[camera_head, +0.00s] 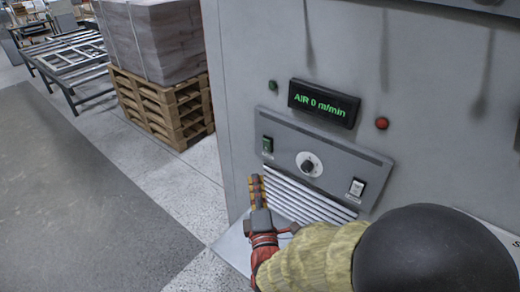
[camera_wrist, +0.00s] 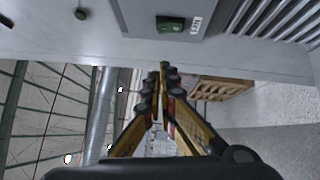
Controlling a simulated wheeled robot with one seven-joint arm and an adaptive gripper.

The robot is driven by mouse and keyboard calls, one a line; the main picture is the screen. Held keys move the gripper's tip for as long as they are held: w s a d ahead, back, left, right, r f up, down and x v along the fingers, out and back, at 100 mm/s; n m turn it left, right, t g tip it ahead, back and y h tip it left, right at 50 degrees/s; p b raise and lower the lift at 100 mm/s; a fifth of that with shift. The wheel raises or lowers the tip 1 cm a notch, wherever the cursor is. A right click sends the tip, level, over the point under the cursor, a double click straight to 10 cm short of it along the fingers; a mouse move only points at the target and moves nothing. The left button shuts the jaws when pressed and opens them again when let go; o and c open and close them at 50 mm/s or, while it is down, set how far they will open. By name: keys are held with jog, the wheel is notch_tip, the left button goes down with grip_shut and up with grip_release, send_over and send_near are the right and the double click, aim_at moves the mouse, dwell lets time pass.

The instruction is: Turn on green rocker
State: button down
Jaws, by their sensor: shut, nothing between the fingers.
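The green rocker (camera_head: 267,145) is a small green switch at the left end of a grey control panel (camera_head: 330,158) on the machine's front. It also shows in the wrist view (camera_wrist: 171,24) at the top, beside a white label. My gripper (camera_head: 257,190) is below and slightly left of the green rocker in the head view. Its yellow-and-black fingers are together and empty, and in the wrist view the fingertips (camera_wrist: 164,68) are apart from the rocker. Whether the rocker is on or off I cannot tell.
The panel also has a round knob (camera_head: 309,164), a white rocker (camera_head: 357,187) and slanted vent slats (camera_head: 305,200). Above are a display (camera_head: 323,103) reading "AIR 0 m/min", a green light (camera_head: 272,86) and a red one (camera_head: 381,123). A loaded pallet (camera_head: 165,110) stands left; floor there is open.

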jog(key=shift+w, duration=0.1)
send_near(266, 146)
jog(key=w+a+r, duration=0.2)
jog(key=w+a, duration=0.1)
jog(key=a, duration=0.3)
jog(key=w+d, duration=0.1)
jog(key=w, duration=0.1)
jog(key=w+d+b, duration=0.1)
jog(key=shift+d+r, duration=0.25)
jog(key=shift+d, duration=0.15)
jog(key=shift+w, duration=0.1)
jog(key=shift+w+d+r+m+g+p, duration=0.2)
jog(key=shift+w+d+m+g+p, duration=0.1)
jog(key=shift+m+g+p, duration=0.15)
jog(key=shift+a, duration=0.1)
